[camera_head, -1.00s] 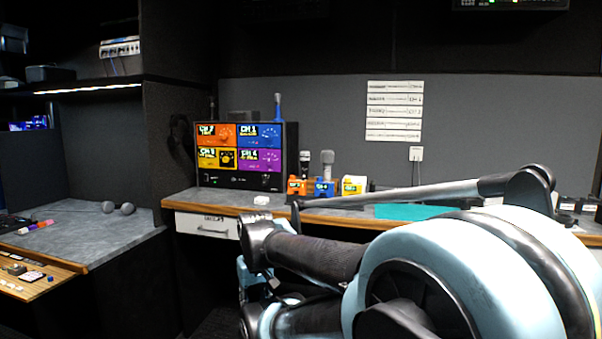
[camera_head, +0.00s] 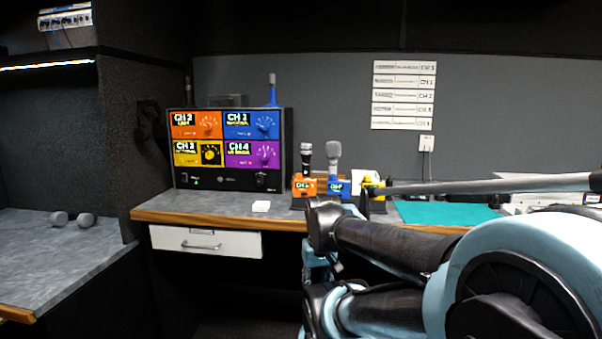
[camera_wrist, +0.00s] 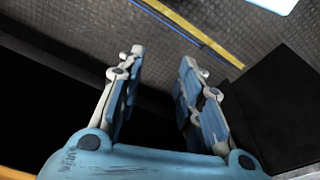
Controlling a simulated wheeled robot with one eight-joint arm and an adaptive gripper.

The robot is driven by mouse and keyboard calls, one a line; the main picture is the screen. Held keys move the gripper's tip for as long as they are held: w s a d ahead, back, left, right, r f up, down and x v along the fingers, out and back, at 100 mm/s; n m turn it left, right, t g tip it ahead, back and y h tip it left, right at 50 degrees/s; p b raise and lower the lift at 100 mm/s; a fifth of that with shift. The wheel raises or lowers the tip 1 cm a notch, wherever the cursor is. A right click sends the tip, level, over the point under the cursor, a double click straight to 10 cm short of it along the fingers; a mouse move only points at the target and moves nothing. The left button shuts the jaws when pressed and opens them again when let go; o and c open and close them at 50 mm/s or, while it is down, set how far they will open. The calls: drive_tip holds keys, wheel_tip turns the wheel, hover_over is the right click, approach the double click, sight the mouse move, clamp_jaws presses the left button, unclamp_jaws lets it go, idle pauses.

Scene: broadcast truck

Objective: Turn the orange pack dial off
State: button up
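A small orange pack (camera_head: 304,187) with a CH label stands on the back desk, with a dark microphone (camera_head: 305,156) upright at it. A dial on this pack is too small to make out. The receiver unit (camera_head: 230,184) to its left also has an orange CH panel (camera_head: 184,131) with a round dial (camera_head: 208,124), top left. My gripper (camera_wrist: 162,62) is open and empty in the wrist view, its blue fingers apart above dark floor. In the head view my arm hangs low before the desk, and the gripper is mostly hidden there.
A blue pack (camera_head: 339,187) with a grey microphone and a yellow pack (camera_head: 375,188) stand right of the orange one. A teal mat (camera_head: 445,212) lies further right. A white drawer (camera_head: 205,242) is under the desk edge. A side counter (camera_head: 60,255) is at left.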

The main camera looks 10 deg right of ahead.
drive_tip(key=shift+o, duration=1)
drive_tip(key=shift+s+r, duration=0.15)
wheel_tip(320, 180, up, 42)
drive_tip(key=m+g, duration=0.2)
drive_tip(key=m, duration=0.7)
hover_over(299, 176)
drive_tip(key=w, duration=0.2)
drive_tip(key=f, duration=1.7)
drive_tip(key=shift+s+d+f, duration=0.15)
drive_tip(key=shift+s+f, duration=0.05)
drive_tip(key=shift+f, duration=0.1)
clamp_jaws()
